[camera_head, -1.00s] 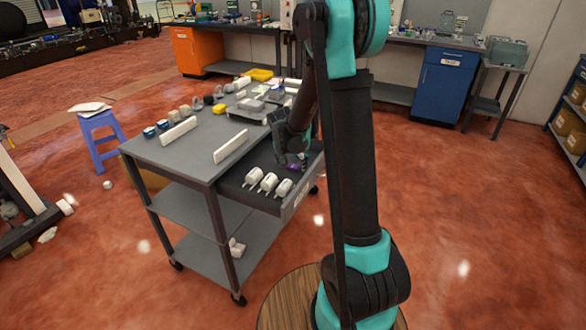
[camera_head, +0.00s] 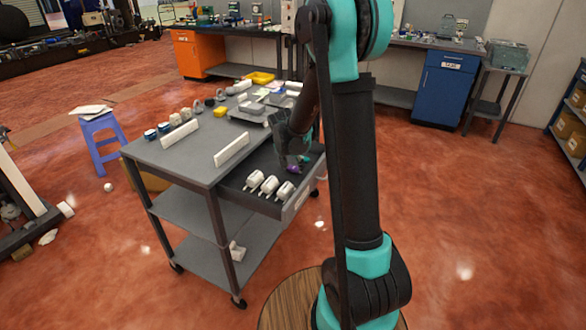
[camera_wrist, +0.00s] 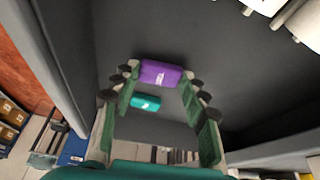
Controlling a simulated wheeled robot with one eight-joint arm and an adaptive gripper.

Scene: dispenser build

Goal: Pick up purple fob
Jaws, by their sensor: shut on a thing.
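The purple fob (camera_wrist: 161,74) is between the two fingertips of my gripper (camera_wrist: 160,77) in the wrist view, with a fingertip against each end. My gripper is shut on it. In the head view the purple fob (camera_head: 293,168) shows small at my gripper, over the open drawer (camera_head: 233,195). I cannot tell whether it is clear of the drawer floor. A teal fob (camera_wrist: 146,102) shows between my fingers in the wrist view, apart from the purple one.
Several white pieces (camera_head: 269,185) stand in the drawer near its front left. The grey cart (camera_head: 172,157) holds white strips (camera_head: 231,149) and small parts on top. Red floor right of the cart is clear.

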